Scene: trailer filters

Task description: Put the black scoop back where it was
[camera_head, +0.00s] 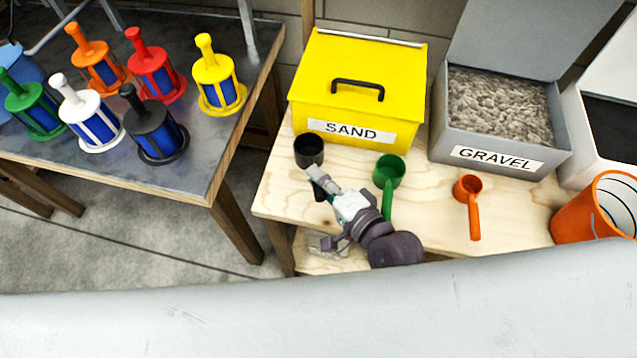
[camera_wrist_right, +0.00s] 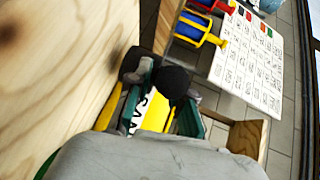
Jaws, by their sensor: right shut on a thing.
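The black scoop (camera_head: 309,150) is in front of the yellow SAND box, over the left part of the wooden table, with its cup opening facing up. My right gripper (camera_head: 318,178) is shut on its handle, which points toward the front. I cannot tell whether the cup touches the table. In the right wrist view, a dark rounded part of the black scoop (camera_wrist_right: 172,82) shows between the fingers of my right gripper (camera_wrist_right: 163,92); the view is tilted. My left gripper is not in view.
The yellow SAND box (camera_head: 358,85) is closed. A green scoop (camera_head: 389,171) lies right beside my right gripper. An orange scoop (camera_head: 468,188) lies before the open GRAVEL box (camera_head: 500,158). An orange bucket (camera_head: 585,215) stands at right. Several coloured filters stand on the left table (camera_head: 190,150).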

